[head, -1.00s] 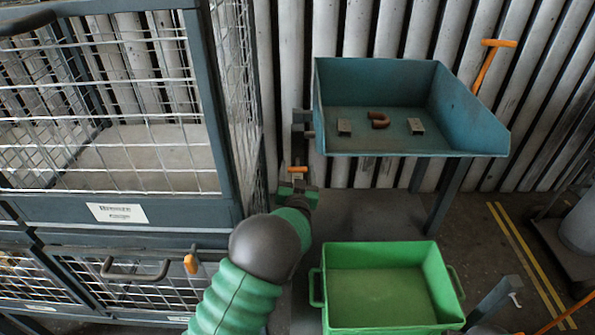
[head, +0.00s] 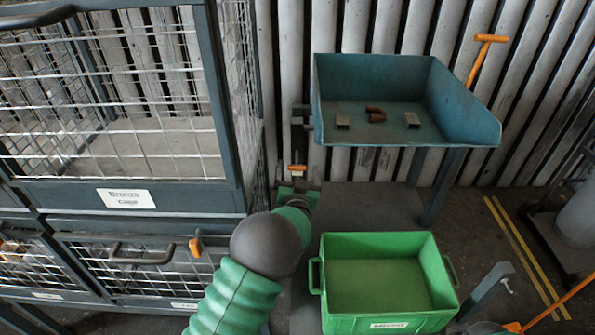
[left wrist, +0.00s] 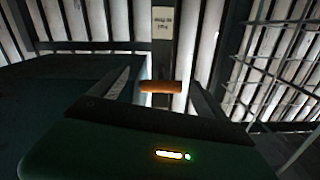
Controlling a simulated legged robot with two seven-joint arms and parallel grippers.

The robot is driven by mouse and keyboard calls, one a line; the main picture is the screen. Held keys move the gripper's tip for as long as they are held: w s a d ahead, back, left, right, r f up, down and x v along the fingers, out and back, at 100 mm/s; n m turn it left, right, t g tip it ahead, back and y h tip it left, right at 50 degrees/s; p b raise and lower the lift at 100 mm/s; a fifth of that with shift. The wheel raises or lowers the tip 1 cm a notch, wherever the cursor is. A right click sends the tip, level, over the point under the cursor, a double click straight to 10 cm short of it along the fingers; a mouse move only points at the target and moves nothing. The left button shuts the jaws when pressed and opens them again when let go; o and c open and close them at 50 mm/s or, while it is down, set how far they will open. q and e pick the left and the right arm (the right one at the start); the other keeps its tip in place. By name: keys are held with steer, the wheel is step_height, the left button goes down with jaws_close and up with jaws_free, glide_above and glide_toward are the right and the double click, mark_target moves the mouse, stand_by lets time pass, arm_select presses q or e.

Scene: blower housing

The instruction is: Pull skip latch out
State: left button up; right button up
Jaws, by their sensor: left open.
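The blue skip (head: 405,132) stands on legs against the corrugated wall in the head view. An orange latch handle (head: 297,168) sits on a dark upright post (head: 299,125) just left of the skip. In the left wrist view the orange handle (left wrist: 160,87) lies crosswise between my two fingers. My left gripper (head: 298,178) is open around or just short of the handle; I cannot tell whether a finger touches it. A small label plate (left wrist: 163,22) shows on the post. My right gripper is not in view.
A wire cage (head: 125,198) stands close on the left. A green bin (head: 382,305) sits at front centre. The skip holds a rusty piece (head: 376,115) and two small blocks (head: 342,121). An orange lever (head: 487,40) rises behind it at right.

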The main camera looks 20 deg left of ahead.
arm_select(q)
steer(key=p+v, duration=0.4)
steer(key=v, duration=1.3)
